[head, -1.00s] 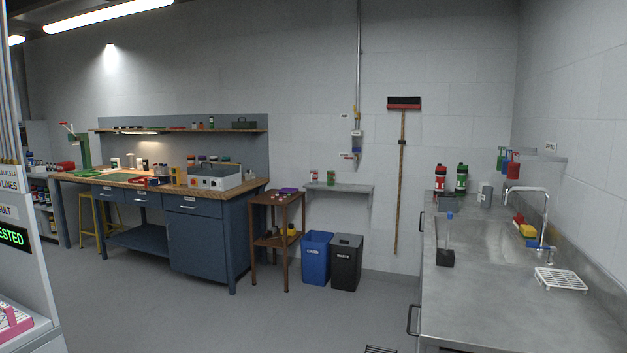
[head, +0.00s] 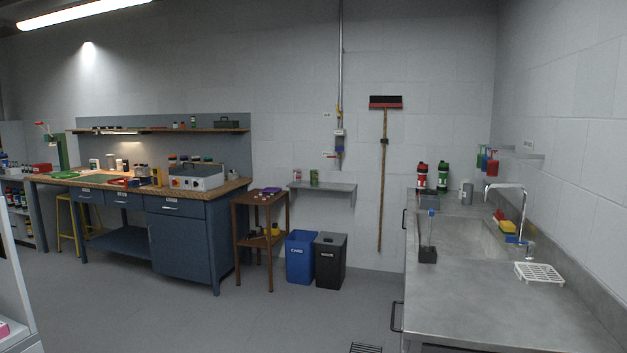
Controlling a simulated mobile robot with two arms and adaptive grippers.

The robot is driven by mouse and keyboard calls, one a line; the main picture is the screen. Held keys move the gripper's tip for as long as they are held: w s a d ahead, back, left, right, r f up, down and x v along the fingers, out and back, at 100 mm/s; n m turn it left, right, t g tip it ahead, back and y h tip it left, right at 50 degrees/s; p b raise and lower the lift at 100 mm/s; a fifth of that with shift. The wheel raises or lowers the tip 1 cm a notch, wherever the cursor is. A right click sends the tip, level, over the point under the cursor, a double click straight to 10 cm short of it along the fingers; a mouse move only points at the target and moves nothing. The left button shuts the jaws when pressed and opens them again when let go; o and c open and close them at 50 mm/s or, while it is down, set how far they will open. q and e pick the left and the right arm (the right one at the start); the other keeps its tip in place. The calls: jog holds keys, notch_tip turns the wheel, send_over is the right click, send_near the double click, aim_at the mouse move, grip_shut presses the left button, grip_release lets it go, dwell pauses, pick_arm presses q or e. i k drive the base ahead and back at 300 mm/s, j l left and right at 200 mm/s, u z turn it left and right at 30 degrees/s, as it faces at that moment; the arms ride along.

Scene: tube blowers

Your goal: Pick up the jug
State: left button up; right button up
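No other clear jug shows. Neither of my grippers is in view.
Blue (head: 300,257) and black (head: 331,260) bins stand near a brown side table (head: 237,215). The middle floor is clear.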

aim_at(314, 174)
jog(key=i+j, duration=0.15)
jog(key=j, duration=0.15)
jog(key=i+j, duration=0.2)
jog(key=j, duration=0.15)
jog(key=i+j, duration=0.15)
jog(key=j, duration=0.15)
jog(key=i+j, duration=0.15)
jog(key=i, duration=0.4)
jog(key=i+j, duration=0.15)
jog(key=i, duration=0.45)
jog(key=i+j, duration=0.15)
jog(key=i, duration=0.4)
jog(key=i+l+z, duration=0.15)
jog(key=i, duration=1.9)
